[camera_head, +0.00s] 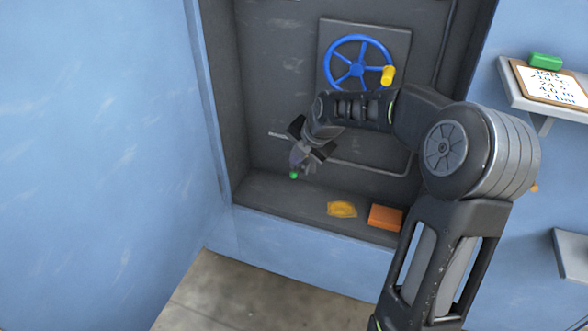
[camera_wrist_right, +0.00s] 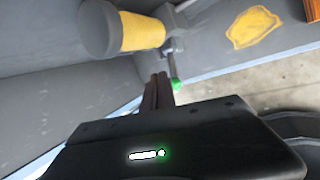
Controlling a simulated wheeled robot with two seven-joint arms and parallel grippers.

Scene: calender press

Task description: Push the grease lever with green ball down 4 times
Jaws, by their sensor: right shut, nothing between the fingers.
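The green ball (camera_head: 293,175) of the grease lever shows just below my right gripper (camera_head: 299,160) in the head view. In the right wrist view the green ball (camera_wrist_right: 176,85) sits right beside the tips of my right gripper (camera_wrist_right: 158,92); I cannot tell whether they touch. My right gripper is shut and holds nothing. A grey cylinder with a yellow band (camera_wrist_right: 135,33) stands above the lever in the wrist view, with a thin grey rod running from it toward the ball. Most of the lever is hidden behind my gripper in the head view. My left gripper is not in view.
A blue handwheel (camera_head: 357,62) with a yellow knob is on the recess's back panel. A yellow cloth-like patch (camera_head: 342,209) and an orange block (camera_head: 385,217) lie on the ledge. A clipboard (camera_head: 550,84) and a green object (camera_head: 545,60) rest on a shelf at right.

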